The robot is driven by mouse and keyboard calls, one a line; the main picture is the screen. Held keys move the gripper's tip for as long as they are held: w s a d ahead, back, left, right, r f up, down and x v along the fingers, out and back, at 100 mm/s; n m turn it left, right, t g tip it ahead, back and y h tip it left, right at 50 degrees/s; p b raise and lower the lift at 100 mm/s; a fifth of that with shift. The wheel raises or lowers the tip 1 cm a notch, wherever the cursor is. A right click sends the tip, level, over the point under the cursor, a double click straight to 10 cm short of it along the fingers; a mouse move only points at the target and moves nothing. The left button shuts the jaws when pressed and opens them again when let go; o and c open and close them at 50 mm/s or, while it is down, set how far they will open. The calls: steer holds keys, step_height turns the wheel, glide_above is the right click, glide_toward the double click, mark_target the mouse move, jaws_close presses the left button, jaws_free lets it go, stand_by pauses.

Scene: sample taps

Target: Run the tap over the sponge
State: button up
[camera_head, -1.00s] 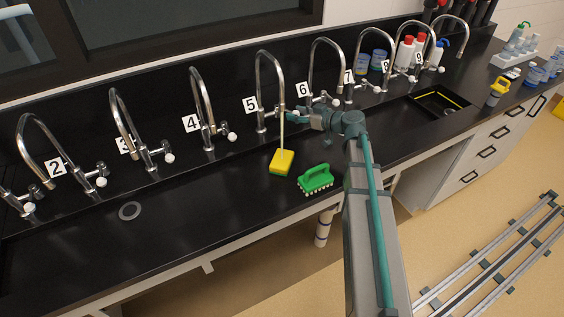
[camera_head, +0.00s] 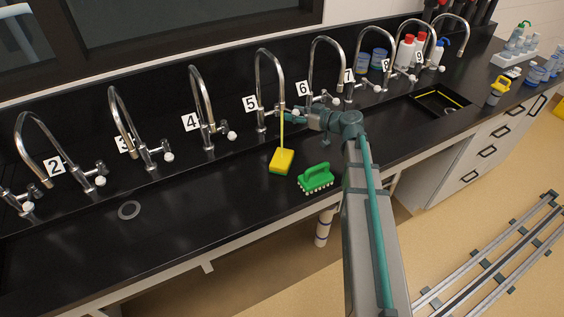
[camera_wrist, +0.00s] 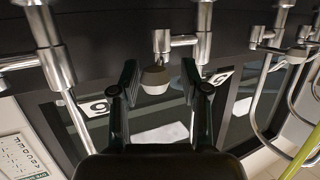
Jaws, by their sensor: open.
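The yellow sponge (camera_head: 281,161) lies on the black counter below the spout of the tap labelled 5 (camera_head: 259,85). A thin yellowish line (camera_head: 281,131) runs from that spout down to the sponge; I cannot tell whether it is water or a rod. A similar yellow-green strip (camera_wrist: 302,152) shows at the right of the wrist view. My gripper (camera_head: 288,115) is at tap 5's handle. In the wrist view my open gripper (camera_wrist: 160,70) has its fingers on either side of a pale round knob (camera_wrist: 155,82); contact is unclear.
A green scrub brush (camera_head: 316,178) lies right of the sponge, near the counter's front edge. Neighbouring taps, such as tap 4 (camera_head: 198,92) and tap 6 (camera_head: 313,72), stand along the back. The counter to the left is clear around a drain (camera_head: 129,210).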

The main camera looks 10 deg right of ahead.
steer(key=s+a+b, duration=0.2)
steer(key=shift+a+f, duration=0.1)
steer(key=shift+a, duration=0.3)
steer(key=shift+w+d+b, duration=0.15)
steer(key=shift+d+b, duration=0.05)
steer(key=shift+b, duration=0.3)
steer(key=b+v, duration=0.2)
steer(key=v, duration=0.5)
steer(key=shift+b, duration=0.35)
steer(key=shift+d, duration=0.1)
